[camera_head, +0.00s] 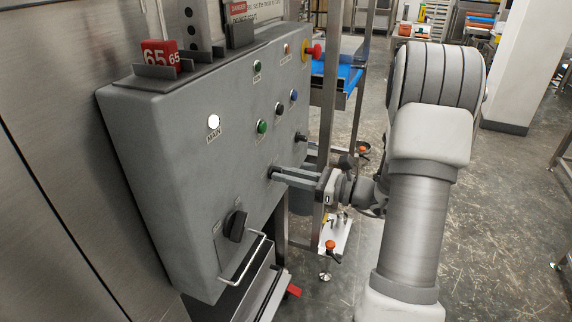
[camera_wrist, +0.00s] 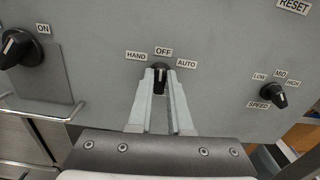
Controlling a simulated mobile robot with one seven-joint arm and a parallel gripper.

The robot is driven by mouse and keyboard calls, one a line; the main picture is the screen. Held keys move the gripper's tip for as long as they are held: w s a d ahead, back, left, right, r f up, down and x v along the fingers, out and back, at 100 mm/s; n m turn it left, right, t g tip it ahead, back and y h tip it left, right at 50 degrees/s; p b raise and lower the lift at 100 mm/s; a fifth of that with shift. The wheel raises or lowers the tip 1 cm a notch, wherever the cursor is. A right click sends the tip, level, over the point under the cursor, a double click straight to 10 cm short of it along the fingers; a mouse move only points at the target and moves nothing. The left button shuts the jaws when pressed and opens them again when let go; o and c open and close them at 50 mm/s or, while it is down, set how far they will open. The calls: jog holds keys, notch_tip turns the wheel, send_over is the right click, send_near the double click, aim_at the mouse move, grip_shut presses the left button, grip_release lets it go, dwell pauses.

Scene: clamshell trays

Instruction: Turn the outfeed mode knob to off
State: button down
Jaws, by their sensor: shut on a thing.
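The mode knob (camera_wrist: 160,76) is a black rotary knob with a white pointer line, below labels HAND, OFF and AUTO on the grey control panel (camera_wrist: 95,70). Its pointer looks upright, toward the OFF label (camera_wrist: 163,51). My gripper (camera_wrist: 160,82) is shut on this knob, one finger on each side. In the head view my gripper (camera_head: 278,174) reaches the panel face from the right, and the knob is mostly hidden by the fingers. Whether this is the outfeed knob cannot be read.
A speed knob (camera_wrist: 273,96) with LOW, MID and HIGH labels sits to the right. A large black switch (camera_wrist: 20,47) marked ON is at left, above a metal handle (camera_head: 244,262). Several buttons, a green one (camera_head: 262,127) among them, and a red emergency stop (camera_head: 313,51) are higher up.

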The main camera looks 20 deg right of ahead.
jog(key=shift+m+p, duration=0.35)
jog(key=shift+m, duration=0.05)
jog(key=c, duration=0.8)
grip_release()
jog(key=shift+c, duration=0.2)
jog(key=p+v, duration=0.1)
jog(key=v, duration=1.6)
jog(key=shift+s, duration=0.2)
jog(key=shift+d+r, duration=0.1)
jog(key=shift+d, duration=0.05)
